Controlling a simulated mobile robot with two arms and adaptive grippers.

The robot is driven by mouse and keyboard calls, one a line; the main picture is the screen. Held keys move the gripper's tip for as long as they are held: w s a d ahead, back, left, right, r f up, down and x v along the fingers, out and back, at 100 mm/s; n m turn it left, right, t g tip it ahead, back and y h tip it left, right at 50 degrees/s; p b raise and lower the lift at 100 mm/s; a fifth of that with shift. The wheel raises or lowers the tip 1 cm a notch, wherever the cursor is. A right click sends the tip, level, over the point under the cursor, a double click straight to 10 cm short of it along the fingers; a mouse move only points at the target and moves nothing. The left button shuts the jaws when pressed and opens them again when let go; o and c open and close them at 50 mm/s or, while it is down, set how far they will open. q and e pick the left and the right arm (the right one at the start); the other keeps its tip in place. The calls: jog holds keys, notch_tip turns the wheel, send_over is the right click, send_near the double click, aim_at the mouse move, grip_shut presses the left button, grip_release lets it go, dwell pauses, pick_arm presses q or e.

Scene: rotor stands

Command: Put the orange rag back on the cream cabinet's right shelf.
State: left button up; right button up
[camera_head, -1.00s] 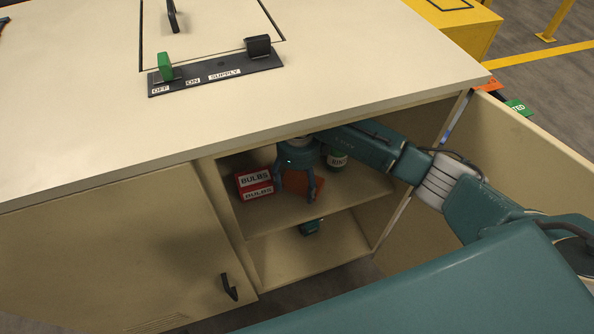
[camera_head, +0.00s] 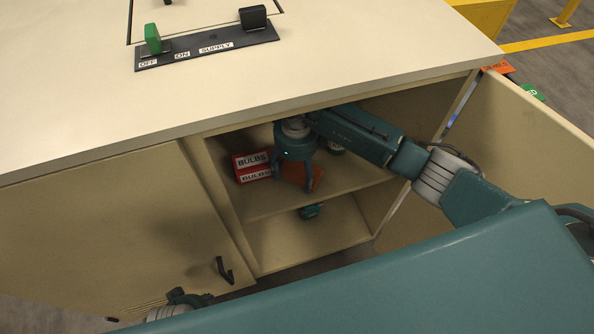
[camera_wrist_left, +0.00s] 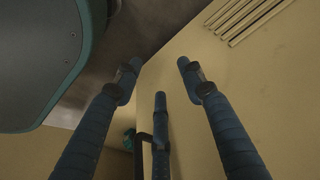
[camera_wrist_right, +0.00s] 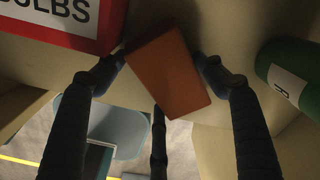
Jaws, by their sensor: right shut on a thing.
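The orange rag (camera_head: 318,178) is at the upper shelf (camera_head: 350,180) inside the open right part of the cream cabinet (camera_head: 100,120). My right gripper (camera_head: 300,183) reaches in from the right and is shut on the rag. In the right wrist view the rag (camera_wrist_right: 170,75) shows as a flat orange piece between the fingers. I cannot tell whether it rests on the shelf. My left gripper (camera_wrist_left: 158,78) is open and empty by the cabinet's closed left door; in the head view only part of that arm shows at the bottom edge.
A small teal item (camera_head: 311,211) shows below the shelf. The right door (camera_head: 530,115) stands open; the left door has a black handle (camera_head: 224,270).

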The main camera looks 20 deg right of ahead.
aim_at(297, 173)
jog(key=shift+f, duration=0.1)
jog(key=o, duration=1)
pick_arm(q)
jog(key=shift+w+r, duration=0.15)
jog(key=shift+r, duration=0.05)
pick_arm(e)
jog(key=shift+o, duration=0.2)
pick_arm(q)
jog(key=shift+s+a+f+p, duration=0.1)
jog(key=shift+s+f+p, duration=0.3)
jog(key=shift+f, duration=0.55)
jog(key=shift+s+f+p, duration=0.2)
jog(key=shift+s+f, duration=0.35)
jog(key=shift+f, duration=0.4)
pick_arm(e)
jog(key=shift+r, duration=3.9)
